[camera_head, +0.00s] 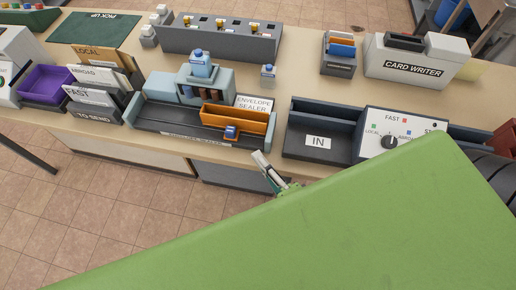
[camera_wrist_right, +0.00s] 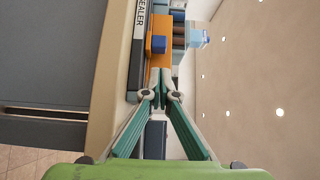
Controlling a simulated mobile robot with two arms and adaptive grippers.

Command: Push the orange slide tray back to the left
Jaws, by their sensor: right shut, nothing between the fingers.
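The orange slide tray (camera_head: 250,122) sits at the right end of the grey envelope sealer base (camera_head: 160,127), with a blue block (camera_head: 231,131) on its front. In the right wrist view the orange tray (camera_wrist_right: 160,27) and the blue block (camera_wrist_right: 158,44) show beyond my fingertips. My right gripper (camera_head: 260,156) is shut and empty, in front of the counter edge near the sealer's right end. It also shows in the wrist view (camera_wrist_right: 161,76), with fingertips close to the tray's near end; I cannot tell whether they touch. My left gripper is not in view.
Letter racks (camera_head: 92,97) stand to the left. My green arm link covers the lower right.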

